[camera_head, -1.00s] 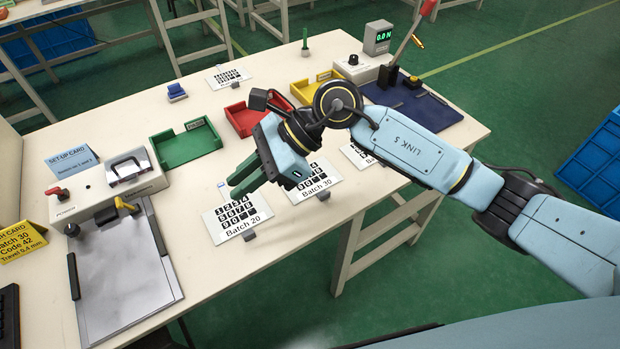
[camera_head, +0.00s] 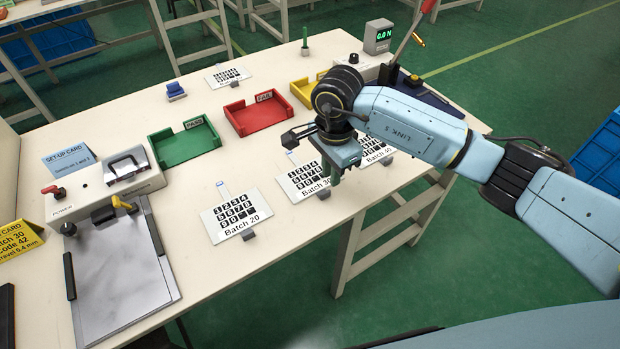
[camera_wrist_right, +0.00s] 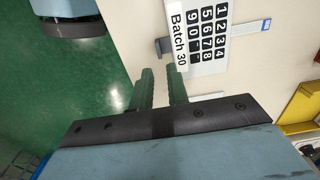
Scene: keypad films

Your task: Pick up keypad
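The Batch 30 keypad (camera_head: 303,184) is a white film with black keys, lying flat near the table's front edge, with a small grey tab at its front. My right gripper (camera_head: 334,175) points down over its right side and hides part of it. In the right wrist view, the Batch 30 keypad (camera_wrist_right: 207,40) lies beyond the fingertips. The two green fingers of my right gripper (camera_wrist_right: 160,76) are apart with nothing between them, in line with the grey tab (camera_wrist_right: 163,45). I cannot tell the exact height. My left gripper is not in view.
The Batch 20 keypad (camera_head: 238,214) lies to the left and the Batch 40 keypad (camera_head: 378,153) to the right. Green (camera_head: 185,145), red (camera_head: 262,116) and yellow (camera_head: 304,92) trays stand behind. A press with a metal plate (camera_head: 122,280) is at left.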

